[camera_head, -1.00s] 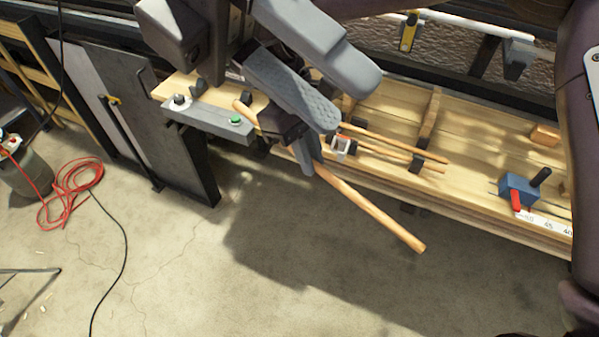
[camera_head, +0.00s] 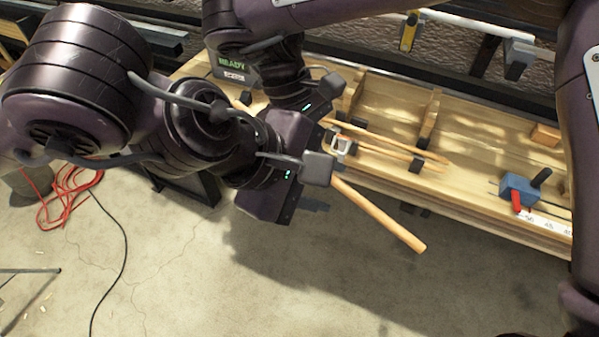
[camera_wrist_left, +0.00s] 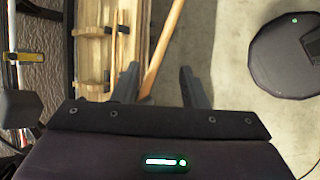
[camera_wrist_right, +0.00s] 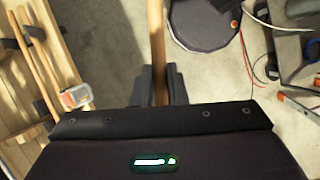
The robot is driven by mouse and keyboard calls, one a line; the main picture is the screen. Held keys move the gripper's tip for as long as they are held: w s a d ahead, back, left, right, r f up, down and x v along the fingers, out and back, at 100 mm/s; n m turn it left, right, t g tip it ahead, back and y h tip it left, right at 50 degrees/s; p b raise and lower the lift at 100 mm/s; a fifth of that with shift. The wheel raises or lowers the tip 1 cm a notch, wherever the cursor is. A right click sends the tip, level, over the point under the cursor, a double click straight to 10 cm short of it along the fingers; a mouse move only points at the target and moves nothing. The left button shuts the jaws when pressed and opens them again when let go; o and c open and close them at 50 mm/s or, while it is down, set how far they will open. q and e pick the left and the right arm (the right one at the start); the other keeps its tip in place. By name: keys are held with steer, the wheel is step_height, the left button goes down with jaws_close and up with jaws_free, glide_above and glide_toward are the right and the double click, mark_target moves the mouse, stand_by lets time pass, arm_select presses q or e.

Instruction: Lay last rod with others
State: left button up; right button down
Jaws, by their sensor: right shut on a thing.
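The last rod is a thick wooden rod (camera_head: 380,215) sticking out over the floor in front of the bench, slanting down to the right. My right gripper (camera_wrist_right: 158,85) is shut on this rod; it runs straight up between the fingers in the right wrist view. My left gripper (camera_wrist_left: 160,85) is open above the bench's front edge. In the left wrist view the rod (camera_wrist_left: 164,45) passes across the gap between its fingers, and I cannot tell whether they touch. The other rods (camera_head: 405,150) lie along the bench.
A blue block with a red handle (camera_head: 520,190) stands at right.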

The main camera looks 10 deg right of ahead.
mark_target(336, 186)
steer(key=shift+s+a, duration=0.1)
steer(key=shift+s, duration=0.05)
arm_select(q)
steer(key=w+d+f+m, duration=0.1)
steer(key=f, duration=0.1)
steer(key=w+d+f+m+t, duration=0.1)
steer(key=w+f, duration=0.1)
steer(key=f, duration=0.1)
steer(key=w+d+f+m+t+y, duration=0.1)
steer(key=w+d+f, duration=0.1)
steer(key=f, duration=0.1)
steer(key=shift+f, duration=0.2)
steer(key=shift+c, duration=0.2)
jaws_close()
arm_select(e)
steer(key=c, duration=1.4)
jaws_free()
steer(key=shift+o, duration=0.2)
